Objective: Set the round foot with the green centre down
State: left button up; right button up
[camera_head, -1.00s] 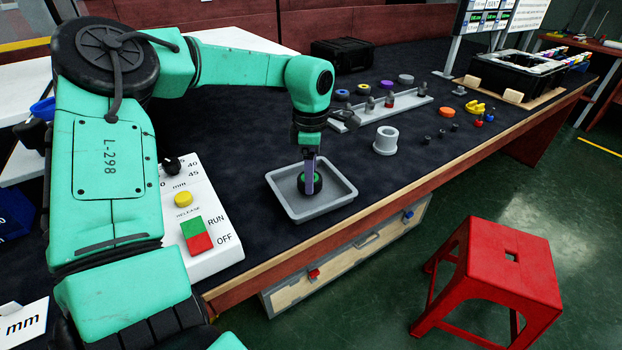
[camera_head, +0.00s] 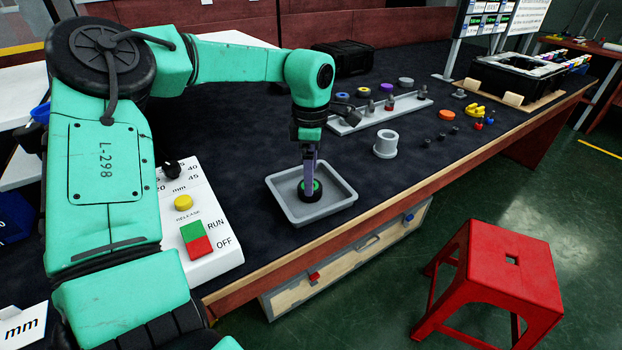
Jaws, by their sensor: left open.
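The round foot (camera_head: 310,194), black with a green centre, is in the shallow grey tray (camera_head: 283,207) on the dark bench top. It appears to rest on the tray floor, with its green face up. My left gripper (camera_head: 310,178) points down into the tray, its fingers right over the foot. The jaws are open; the finger nearest the camera hides part of the green centre. I cannot tell whether the fingers still touch the foot. My right gripper is not in view.
A grey flanged cup (camera_head: 386,143) stands right of the tray. Behind it is a grey rack (camera_head: 362,122) with several pegs, and coloured rings lie beyond. The bench's wooden edge runs close in front.

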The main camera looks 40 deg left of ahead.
pick_arm(q)
notch_tip(320, 180, up, 9)
jog(key=p, duration=0.1)
jog(key=shift+r, duration=0.15)
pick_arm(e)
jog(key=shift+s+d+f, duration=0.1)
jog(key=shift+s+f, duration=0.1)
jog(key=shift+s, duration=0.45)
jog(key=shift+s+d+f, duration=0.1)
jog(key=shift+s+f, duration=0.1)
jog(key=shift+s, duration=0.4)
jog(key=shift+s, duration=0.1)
